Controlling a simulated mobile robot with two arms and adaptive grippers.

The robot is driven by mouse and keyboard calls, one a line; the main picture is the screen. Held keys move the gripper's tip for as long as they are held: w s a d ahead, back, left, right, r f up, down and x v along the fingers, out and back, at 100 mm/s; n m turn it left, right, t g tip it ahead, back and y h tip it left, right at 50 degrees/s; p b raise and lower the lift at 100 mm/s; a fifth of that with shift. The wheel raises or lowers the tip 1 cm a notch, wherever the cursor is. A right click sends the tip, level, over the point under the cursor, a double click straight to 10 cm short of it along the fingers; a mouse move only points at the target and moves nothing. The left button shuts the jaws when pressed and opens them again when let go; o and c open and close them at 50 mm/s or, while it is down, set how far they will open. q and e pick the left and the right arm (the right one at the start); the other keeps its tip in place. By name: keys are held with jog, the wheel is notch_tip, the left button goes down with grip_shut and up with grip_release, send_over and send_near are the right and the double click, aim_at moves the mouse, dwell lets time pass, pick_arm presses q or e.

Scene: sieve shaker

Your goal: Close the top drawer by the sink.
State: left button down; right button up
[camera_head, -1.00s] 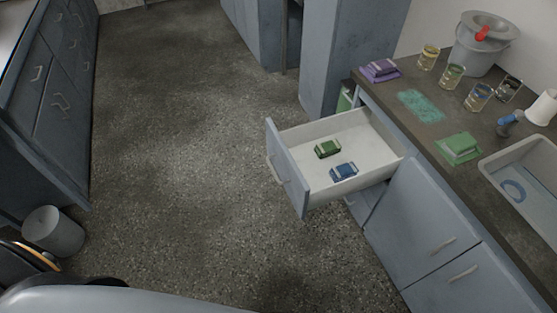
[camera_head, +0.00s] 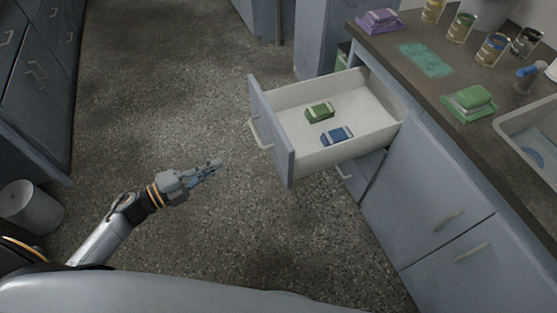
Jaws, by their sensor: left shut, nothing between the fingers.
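The top drawer (camera_head: 350,143) by the sink is pulled well out of the counter cabinet. Its grey-blue front panel (camera_head: 272,130) faces left and carries a pale bar handle (camera_head: 260,133). A green packet (camera_head: 319,112) and a blue packet (camera_head: 337,136) lie inside on the white bottom. The sink (camera_head: 528,125) is set in the counter at the right edge, partly cut off. My left gripper (camera_head: 217,166) is shut and empty over the open floor, left of the drawer front and apart from it. My right gripper is not in view.
The dark counter (camera_head: 450,120) holds purple cloths (camera_head: 379,21), green cloths (camera_head: 468,102), several jars and a teal patch (camera_head: 426,59). Closed cabinet doors (camera_head: 425,190) stand below. A bin (camera_head: 30,206) stands at far left. The floor (camera_head: 165,110) left of the drawer is clear.

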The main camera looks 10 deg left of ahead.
pick_arm(q)
jog(key=s+d+r+m+g+h, duration=0.2)
jog(key=d+r+m, duration=0.1)
jog(key=m, duration=0.1)
send_near(285, 148)
jog(key=shift+m+g+h, duration=0.3)
jog(key=shift+g, duration=0.1)
jog(key=x, duration=0.6)
jog(key=shift+w+d, duration=0.15)
jog(key=shift+w, duration=0.25)
jog(key=shift+w+d, duration=0.1)
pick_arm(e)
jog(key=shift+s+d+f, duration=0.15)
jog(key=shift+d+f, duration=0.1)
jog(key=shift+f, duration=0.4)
pick_arm(q)
jog(key=shift+d, duration=0.1)
